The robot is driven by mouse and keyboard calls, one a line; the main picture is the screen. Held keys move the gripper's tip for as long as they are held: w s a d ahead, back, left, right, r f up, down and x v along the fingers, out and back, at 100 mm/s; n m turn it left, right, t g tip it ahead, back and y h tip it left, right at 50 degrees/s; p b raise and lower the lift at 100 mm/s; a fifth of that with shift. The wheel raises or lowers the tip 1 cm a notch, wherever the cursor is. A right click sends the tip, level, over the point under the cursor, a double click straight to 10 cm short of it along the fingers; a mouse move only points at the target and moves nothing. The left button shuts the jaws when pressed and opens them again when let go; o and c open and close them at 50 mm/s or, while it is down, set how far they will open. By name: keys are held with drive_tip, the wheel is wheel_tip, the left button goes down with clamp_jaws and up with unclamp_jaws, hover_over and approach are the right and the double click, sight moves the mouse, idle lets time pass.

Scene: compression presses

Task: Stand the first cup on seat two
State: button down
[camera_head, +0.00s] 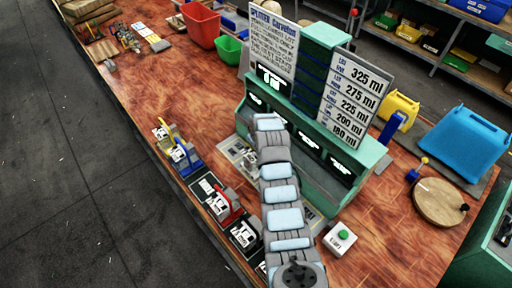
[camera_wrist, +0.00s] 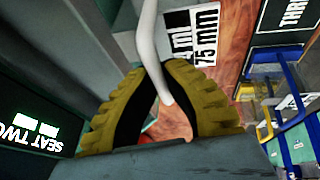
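In the wrist view, my gripper (camera_wrist: 163,72) shows two yellow fingers with dark inner pads. They close from both sides on a smooth white curved piece (camera_wrist: 149,40); I cannot tell whether it is part of the first cup. A lit SEAT TWO label (camera_wrist: 38,130) on a dark green face is at the left of that view, close to the gripper. In the head view, the green press bench (camera_head: 325,185) with several lit labels stands mid-table. My arm reaches up to its front and hides the gripper there. No whole cup is clearly seen.
Small holders with blue (camera_head: 184,156) and red (camera_head: 226,210) parts line the table's front edge. Boards with volumes (camera_head: 356,95) rise behind the bench. A green button box (camera_head: 340,238) and round wooden disc (camera_head: 440,202) are at right. The table's left part (camera_head: 150,90) has free room.

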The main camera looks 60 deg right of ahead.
drive_tip(key=shift+f, duration=1.55)
drive_tip(key=c, duration=1.2)
unclamp_jaws()
drive_tip(key=shift+f, duration=0.1)
drive_tip(key=shift+c, duration=0.2)
drive_tip(key=shift+r, duration=0.3)
drive_tip(key=shift+v, duration=2.55)
drive_tip(key=b+v, duration=0.1)
drive_tip(key=v, duration=0.5)
drive_tip(key=shift+r, duration=0.25)
drive_tip(key=shift+s, duration=0.15)
